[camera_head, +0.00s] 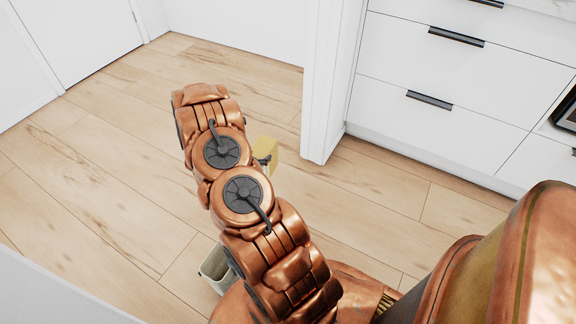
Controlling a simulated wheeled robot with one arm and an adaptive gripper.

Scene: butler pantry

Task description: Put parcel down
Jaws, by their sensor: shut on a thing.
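The parcel (267,147) is a yellowish block that shows just right of my copper arm in the head view. Much of it is hidden behind the arm. My gripper (262,161) is mostly hidden too; a small dark part of it shows against the parcel. It is shut on the parcel. I cannot tell how high the parcel is above the wood floor (120,190).
A small light grey open container (216,268) stands at the lower left, partly behind my arm. White drawers (440,85) with black handles are at the right, beside a white upright panel (325,85). A white door (75,35) is at the upper left. Floor at left is clear.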

